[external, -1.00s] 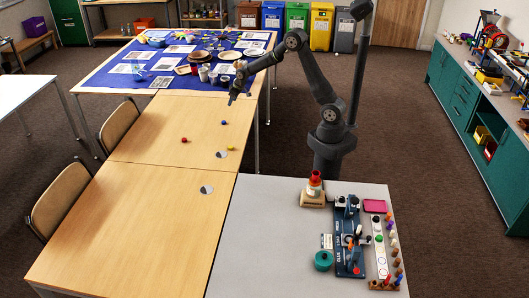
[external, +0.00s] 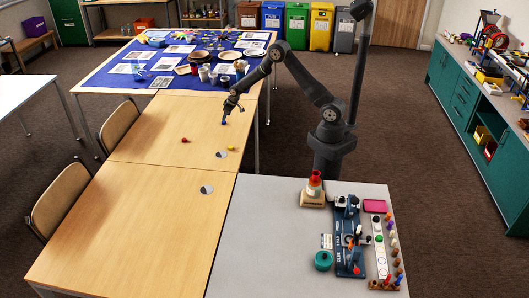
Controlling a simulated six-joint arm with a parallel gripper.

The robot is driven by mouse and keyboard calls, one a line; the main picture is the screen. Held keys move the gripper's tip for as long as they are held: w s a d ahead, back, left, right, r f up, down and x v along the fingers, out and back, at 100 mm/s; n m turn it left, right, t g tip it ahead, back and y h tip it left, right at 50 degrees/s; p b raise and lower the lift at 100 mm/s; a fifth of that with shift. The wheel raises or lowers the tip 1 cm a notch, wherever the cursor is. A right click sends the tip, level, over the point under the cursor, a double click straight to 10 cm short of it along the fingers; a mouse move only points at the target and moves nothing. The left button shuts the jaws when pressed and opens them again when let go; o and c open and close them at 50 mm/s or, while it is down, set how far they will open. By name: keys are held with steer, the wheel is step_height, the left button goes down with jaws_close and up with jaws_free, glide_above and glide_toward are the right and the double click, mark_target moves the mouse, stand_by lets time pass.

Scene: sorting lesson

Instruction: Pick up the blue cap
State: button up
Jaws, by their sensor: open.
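The small blue cap (external: 224,123) lies on the wooden table, near its far end. My gripper (external: 227,112) is just above the blue cap and points down at it. Its jaws are open. At this size I cannot tell whether the fingertips are around the cap or a little above it.
A red cap (external: 184,141) and a yellow cap (external: 231,148) lie on the same wooden table (external: 140,220). Two round grey-and-white markers (external: 221,154) lie nearby. A blue-covered table (external: 110,80) with dishes and cards stands behind.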

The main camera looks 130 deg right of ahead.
steer(key=shift+w+x, duration=0.2)
steer(key=shift+x, duration=2.1)
steer(key=shift+a, duration=0.1)
steer(key=shift+c, duration=0.4)
steer(key=c, duration=1)
